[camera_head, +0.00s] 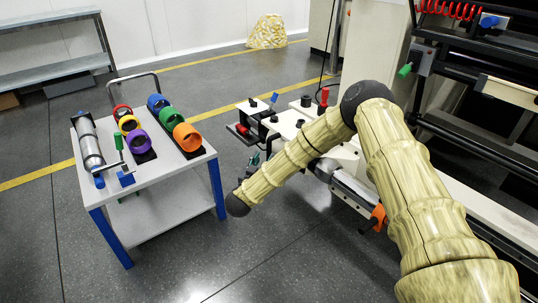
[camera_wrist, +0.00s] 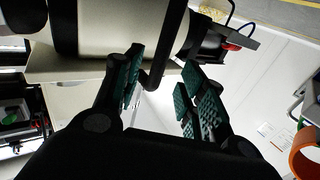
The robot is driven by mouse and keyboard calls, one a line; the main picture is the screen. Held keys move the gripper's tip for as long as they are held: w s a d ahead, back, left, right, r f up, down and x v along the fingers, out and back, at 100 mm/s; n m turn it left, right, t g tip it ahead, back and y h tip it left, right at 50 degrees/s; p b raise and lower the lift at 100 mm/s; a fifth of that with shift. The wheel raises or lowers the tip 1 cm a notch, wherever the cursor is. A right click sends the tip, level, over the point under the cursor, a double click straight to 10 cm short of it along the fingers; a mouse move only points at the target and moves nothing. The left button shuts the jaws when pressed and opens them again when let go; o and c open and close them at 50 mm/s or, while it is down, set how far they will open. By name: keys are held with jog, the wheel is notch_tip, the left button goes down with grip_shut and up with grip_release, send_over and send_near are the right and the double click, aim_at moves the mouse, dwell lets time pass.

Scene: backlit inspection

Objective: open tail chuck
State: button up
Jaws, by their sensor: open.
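In the wrist view my gripper (camera_wrist: 160,72) is open, with green ribbed pads on both fingers. A black bent bar (camera_wrist: 154,78) hangs between the fingers, below a large cream cylinder (camera_wrist: 110,28) with a black band. I cannot tell whether the pads touch the bar. A dark fitting with a red part (camera_wrist: 232,46) is at the cylinder's right end. The tail chuck cannot be clearly identified; the bar and cylinder may belong to it. In the head view my arm reaches toward the white machine (camera_head: 287,122), and my fingers cannot be made out clearly.
A white cart (camera_head: 180,172) with blue legs stands at left, carrying a grey metal cylinder (camera_head: 88,145) and several coloured rings (camera_head: 187,137). Dark machine rails (camera_head: 470,140) fill the right side. The floor (camera_head: 310,255) in front is clear.

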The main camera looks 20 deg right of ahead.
aim_at(268, 152)
jog(key=b+x, duration=0.2)
jog(key=x, duration=0.5)
jog(key=shift+w+d+b, duration=0.15)
jog(key=shift+w+b, duration=0.05)
jog(key=shift+b, duration=0.15)
grip_shut()
